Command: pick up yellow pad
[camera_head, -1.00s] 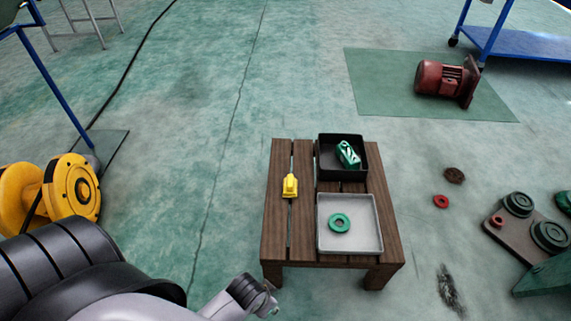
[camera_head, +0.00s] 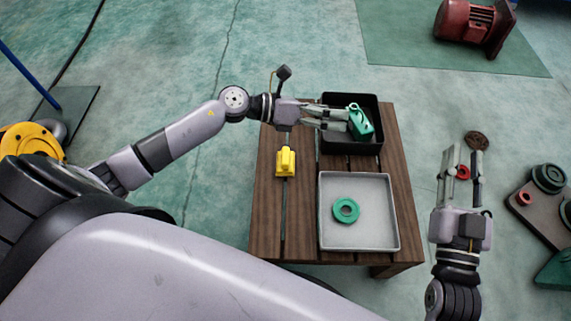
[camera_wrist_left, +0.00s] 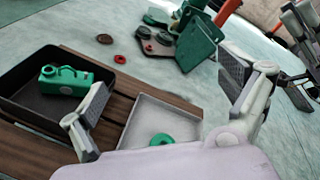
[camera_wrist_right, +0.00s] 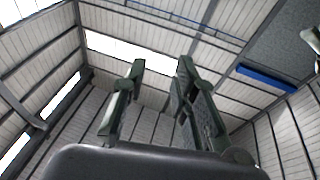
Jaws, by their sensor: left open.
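The yellow pad (camera_head: 286,162) sits on the left part of the wooden table in the head view, a small yellow block with a narrower raised part. It does not show in the left wrist view. My left gripper (camera_head: 336,116) is open and empty; it reaches over the table beyond the pad, its fingers pointing right at the black tray's left side. Its spread fingers also show in the left wrist view (camera_wrist_left: 165,85). My right gripper (camera_head: 463,168) is raised right of the table, open and empty, fingers apart; the right wrist view shows them against the ceiling (camera_wrist_right: 155,85).
A black tray (camera_head: 352,149) holds a green part (camera_head: 360,122), close to my left fingers. A grey tray (camera_head: 385,245) holds a green ring (camera_head: 345,210). The wooden table (camera_head: 268,215) is bare around the pad. A red motor (camera_head: 470,22) stands on the floor beyond.

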